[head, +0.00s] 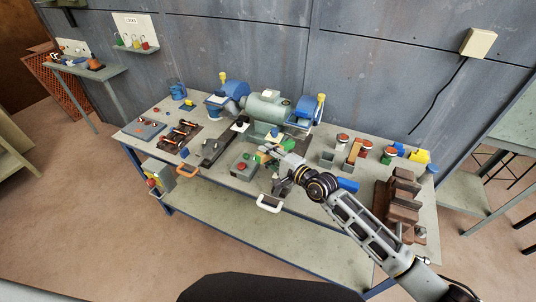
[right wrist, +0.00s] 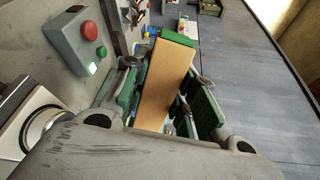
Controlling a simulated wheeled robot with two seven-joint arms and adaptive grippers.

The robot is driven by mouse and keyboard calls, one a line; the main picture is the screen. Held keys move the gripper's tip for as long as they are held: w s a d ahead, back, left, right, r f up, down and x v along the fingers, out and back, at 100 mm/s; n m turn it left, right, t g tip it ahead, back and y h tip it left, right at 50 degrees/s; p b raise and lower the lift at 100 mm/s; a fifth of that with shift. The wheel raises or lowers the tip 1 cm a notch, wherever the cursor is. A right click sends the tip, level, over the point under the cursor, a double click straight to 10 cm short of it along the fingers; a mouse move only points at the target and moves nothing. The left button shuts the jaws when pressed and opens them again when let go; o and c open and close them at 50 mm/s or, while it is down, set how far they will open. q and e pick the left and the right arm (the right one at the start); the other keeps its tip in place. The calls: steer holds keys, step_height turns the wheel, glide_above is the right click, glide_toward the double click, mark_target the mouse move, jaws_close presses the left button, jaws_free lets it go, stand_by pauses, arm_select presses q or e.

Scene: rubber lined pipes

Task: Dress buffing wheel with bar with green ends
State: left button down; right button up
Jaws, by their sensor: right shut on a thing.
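A tan bar with a green end (right wrist: 165,85) is held between the green-padded fingers of my right gripper (right wrist: 160,100) in the right wrist view. Its far green end shows; the near end is hidden by the gripper. In the head view the right gripper (head: 275,156) is in front of the grey-green bench grinder motor (head: 268,105), with the bar apart from the machine. Blue guards (head: 304,110) sit at both ends of the motor. The buffing wheel's face cannot be made out clearly at this size. My left gripper is not in view.
A grey control box (head: 243,168) with a red button stands left of the right gripper; it also shows in the right wrist view (right wrist: 78,42). Brown blocks (head: 400,200), small red-topped tins (head: 388,154) and a yellow item (head: 420,156) occupy the bench's right.

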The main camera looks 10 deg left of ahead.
steer(key=shift+w+r, duration=0.1)
stand_by(0.3)
steer(key=shift+w, duration=0.1)
steer(key=shift+w+d+b, duration=0.3)
steer(key=shift+w+b, duration=0.45)
steer(key=shift+b, duration=0.3)
steer(key=w+d+b, duration=0.2)
steer(key=w+b, duration=0.5)
steer(key=b, duration=0.1)
steer(key=shift+w+d+b, duration=0.25)
steer(key=shift+w+b, duration=0.1)
stand_by(0.7)
